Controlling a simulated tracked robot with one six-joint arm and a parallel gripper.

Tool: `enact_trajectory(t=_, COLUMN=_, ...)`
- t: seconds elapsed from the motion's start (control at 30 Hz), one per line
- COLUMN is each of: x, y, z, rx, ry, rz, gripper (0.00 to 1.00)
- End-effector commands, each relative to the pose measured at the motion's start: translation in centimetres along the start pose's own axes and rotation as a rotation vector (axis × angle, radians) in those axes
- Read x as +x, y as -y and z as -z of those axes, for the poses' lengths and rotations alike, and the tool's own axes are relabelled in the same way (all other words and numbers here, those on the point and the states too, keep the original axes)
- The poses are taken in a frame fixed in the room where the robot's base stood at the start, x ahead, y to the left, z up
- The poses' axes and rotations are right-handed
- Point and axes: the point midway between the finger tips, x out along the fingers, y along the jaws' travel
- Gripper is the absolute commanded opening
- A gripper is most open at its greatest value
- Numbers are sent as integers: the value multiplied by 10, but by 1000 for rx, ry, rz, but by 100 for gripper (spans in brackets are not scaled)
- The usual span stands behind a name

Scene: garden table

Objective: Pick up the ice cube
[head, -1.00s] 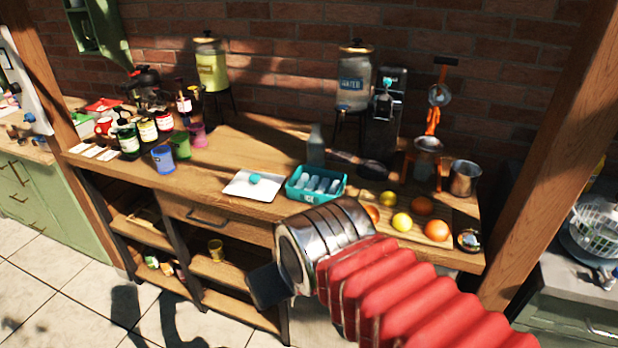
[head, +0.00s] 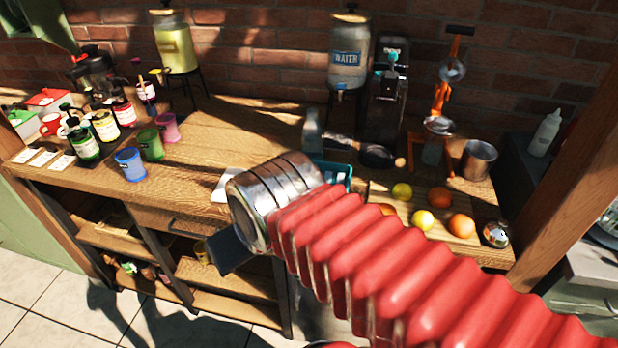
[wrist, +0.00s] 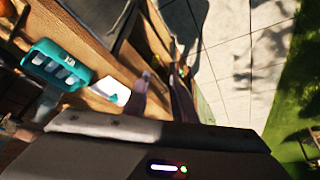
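The teal ice tray (head: 347,168) stands on the wooden table, mostly hidden behind my arm in the head view. In the wrist view the tray (wrist: 40,48) shows at the left with several pale ice cubes (wrist: 66,72) in it. My gripper (wrist: 163,72) is away from the tray, to its right in the wrist view. Its two fingers look apart with nothing between them. In the head view only a dark end of my gripper (head: 232,250) shows, in front of the table's front edge.
A white board (wrist: 108,86) with a small teal thing on it lies beside the tray. Coloured cups (head: 130,164) are at the left.

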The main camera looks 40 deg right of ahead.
Motion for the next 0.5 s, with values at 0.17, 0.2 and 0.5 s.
enact_trajectory(t=0.17, x=0, y=0, z=0, rx=0, ry=0, rz=0, gripper=24)
enact_trajectory(t=0.2, x=0, y=0, z=0, rx=0, ry=0, rz=0, gripper=24)
enact_trajectory(t=0.5, x=2, y=-2, z=5, rx=-16, ry=35, rz=6, gripper=24)
